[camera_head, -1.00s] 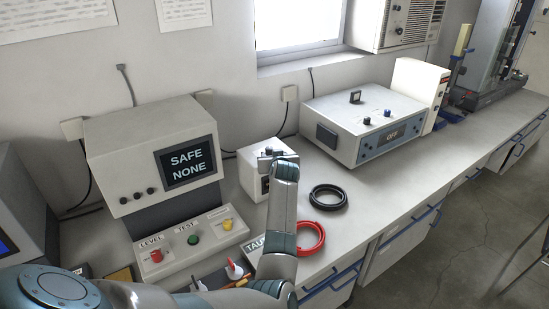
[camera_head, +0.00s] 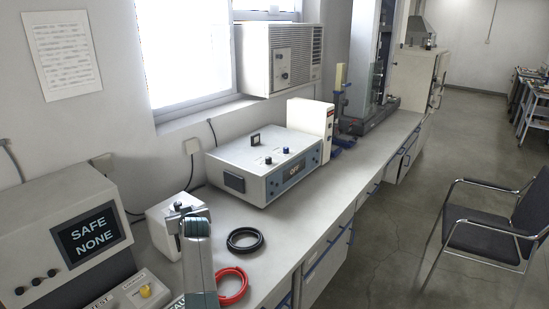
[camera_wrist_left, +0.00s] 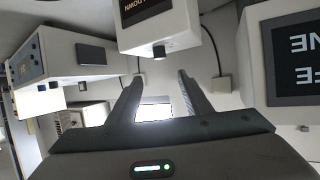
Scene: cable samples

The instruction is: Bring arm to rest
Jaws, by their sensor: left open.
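My left arm rises from the bottom of the head view. Its left gripper (camera_head: 182,211) is at the arm's upper end, in front of a small white box (camera_head: 163,232). In the left wrist view both fingers of the left gripper (camera_wrist_left: 158,92) are spread apart with nothing between them. That view appears upside down, with a white box (camera_wrist_left: 150,22) reading "DOWN" just beyond the fingers. My right gripper is in neither view.
A black cable coil (camera_head: 245,240) and a red cable coil (camera_head: 233,285) lie on the bench right of my arm. A tester screen (camera_head: 88,235) reads "SAFE NONE". A white instrument (camera_head: 265,165) stands farther back. A chair (camera_head: 490,225) stands on open floor at right.

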